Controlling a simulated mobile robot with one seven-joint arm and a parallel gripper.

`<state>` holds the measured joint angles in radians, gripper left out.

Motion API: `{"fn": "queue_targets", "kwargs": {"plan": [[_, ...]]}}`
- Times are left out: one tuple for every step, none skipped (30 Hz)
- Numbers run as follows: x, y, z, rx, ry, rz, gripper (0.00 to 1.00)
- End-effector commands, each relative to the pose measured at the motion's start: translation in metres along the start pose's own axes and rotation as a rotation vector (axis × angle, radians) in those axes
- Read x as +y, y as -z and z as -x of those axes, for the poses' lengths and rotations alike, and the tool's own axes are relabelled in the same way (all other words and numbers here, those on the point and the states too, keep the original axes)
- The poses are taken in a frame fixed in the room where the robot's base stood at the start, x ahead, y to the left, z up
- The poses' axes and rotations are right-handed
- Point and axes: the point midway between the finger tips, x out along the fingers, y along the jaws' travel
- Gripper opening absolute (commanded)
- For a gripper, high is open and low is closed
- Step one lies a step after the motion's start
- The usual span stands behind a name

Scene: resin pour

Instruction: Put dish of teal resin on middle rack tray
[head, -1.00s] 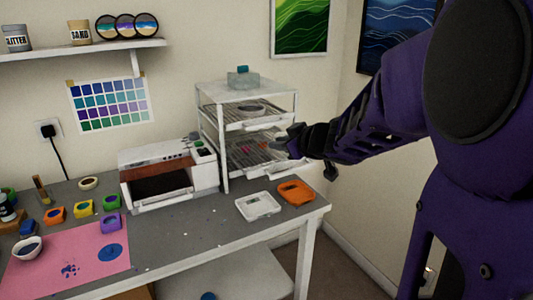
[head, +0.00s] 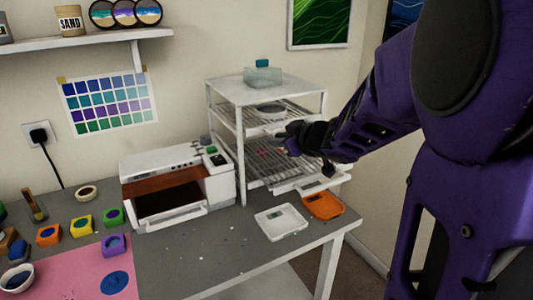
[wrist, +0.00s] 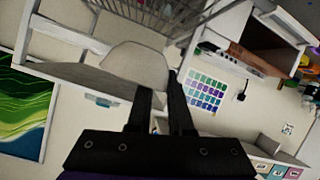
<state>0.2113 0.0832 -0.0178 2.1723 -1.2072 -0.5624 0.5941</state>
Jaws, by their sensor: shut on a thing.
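My gripper (head: 280,138) is at the front of the white rack (head: 243,165), between the upper and lower wire trays. In the wrist view, my gripper's two fingers (wrist: 160,92) are close together, with a pale, rounded, dish-like thing (wrist: 133,67) at their tips. No teal resin shows in it, and the head view does not show clearly what I hold.
A clear box with a teal top (head: 263,75) stands on the rack. A white scale (head: 282,222) and an orange tray (head: 323,205) lie in front. A white machine (head: 175,180) stands left. A white bowl of dark blue (head: 18,277) is at lower left.

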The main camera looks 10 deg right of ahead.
Motion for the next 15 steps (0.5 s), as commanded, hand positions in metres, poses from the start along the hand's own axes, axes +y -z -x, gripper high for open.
{"fn": "queue_targets", "kwargs": {"plan": [[-0.004, -0.012, -0.005, -0.001, 0.002, -0.003, 0.0], [-0.005, -0.016, -0.007, -0.001, 0.002, -0.002, 0.0], [-0.007, -0.019, -0.009, 0.0, 0.002, -0.001, 0.0], [-0.007, -0.021, -0.009, 0.0, 0.001, -0.001, 0.0], [-0.007, -0.023, -0.01, 0.0, 0.0, 0.0, 0.0], [-0.008, -0.025, -0.011, 0.001, 0.0, 0.0, 0.0], [-0.009, -0.028, -0.013, 0.0, 0.0, 0.0, 0.0], [-0.01, -0.032, -0.014, 0.0, 0.001, 0.0, 0.0], [-0.012, -0.038, -0.017, -0.001, 0.001, -0.001, 0.0], [-0.014, -0.043, -0.019, -0.001, 0.002, -0.002, 0.0], [-0.016, -0.048, -0.022, -0.001, 0.002, -0.001, 0.0], [-0.018, -0.054, -0.024, 0.0, 0.001, -0.002, 0.0], [-0.019, -0.058, -0.026, -0.001, 0.002, 0.0, 0.0], [-0.02, -0.061, -0.027, -0.001, 0.001, -0.002, 0.0], [-0.021, -0.064, -0.029, -0.001, 0.001, -0.001, 0.0]]}}
